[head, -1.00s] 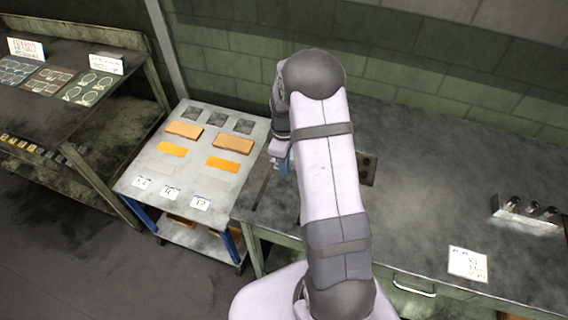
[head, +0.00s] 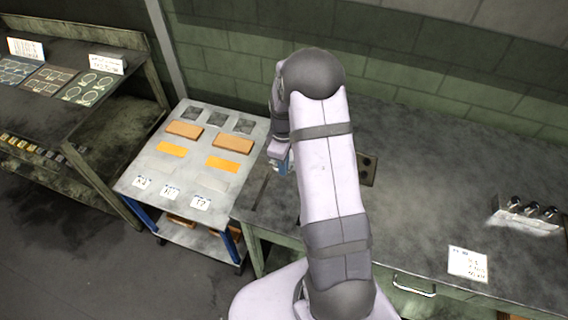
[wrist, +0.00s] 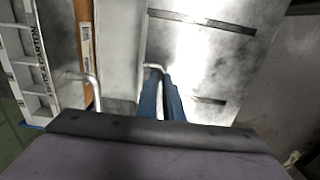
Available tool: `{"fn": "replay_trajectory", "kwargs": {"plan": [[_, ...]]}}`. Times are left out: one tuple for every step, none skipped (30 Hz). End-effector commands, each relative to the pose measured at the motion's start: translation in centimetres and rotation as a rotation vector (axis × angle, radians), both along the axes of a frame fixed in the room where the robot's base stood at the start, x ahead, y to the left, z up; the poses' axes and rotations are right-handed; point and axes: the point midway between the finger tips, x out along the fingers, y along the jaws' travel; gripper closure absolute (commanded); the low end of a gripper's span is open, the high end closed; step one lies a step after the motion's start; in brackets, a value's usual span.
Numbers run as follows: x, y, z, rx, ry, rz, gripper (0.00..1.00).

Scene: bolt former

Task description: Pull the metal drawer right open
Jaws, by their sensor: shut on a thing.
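In the wrist view, the two blue fingers of my gripper (wrist: 161,98) are close together around a bent metal handle (wrist: 153,67). The handle stands at the edge of a pale metal face, which I take to be the metal drawer (wrist: 190,60); how far it is open I cannot tell. In the head view, my gripper (head: 283,163) is low over the left part of the bench, partly hidden by my arm.
A steel cart (head: 150,185) with orange blocks stands left of the bench (head: 430,180). A bolt rack (head: 527,215) is at right.

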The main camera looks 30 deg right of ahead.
Motion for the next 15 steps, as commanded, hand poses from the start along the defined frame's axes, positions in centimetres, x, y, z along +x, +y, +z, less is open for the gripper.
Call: {"fn": "replay_trajectory", "kwargs": {"plan": [[-0.3,0.4,0.1,0.001,-0.001,-0.006,1.0],[-0.6,0.7,0.1,0.002,-0.001,-0.006,1.0],[-1.0,1.1,0.1,0.002,0.001,-0.006,1.0],[-1.3,1.4,0.1,0.002,-0.001,-0.005,1.0],[-1.7,1.8,0.1,0.001,0.0,-0.004,1.0],[-2.2,2.3,0.1,0.002,0.001,-0.004,1.0],[-2.6,2.7,0.1,0.002,0.001,-0.004,1.0],[-3.1,3.2,0.2,0.002,0.001,-0.004,1.0],[-3.7,3.8,0.1,0.002,0.001,-0.003,1.0],[-4.3,4.3,0.2,0.002,0.002,-0.003,1.0],[-4.8,4.9,0.2,0.002,0.001,-0.003,1.0],[-5.5,5.5,0.1,0.002,0.002,-0.002,1.0],[-5.9,6.0,0.2,0.002,0.001,-0.002,1.0],[-6.4,6.5,0.2,0.001,0.001,-0.002,1.0],[-7.1,7.2,0.1,0.002,0.001,-0.002,1.0]]}}
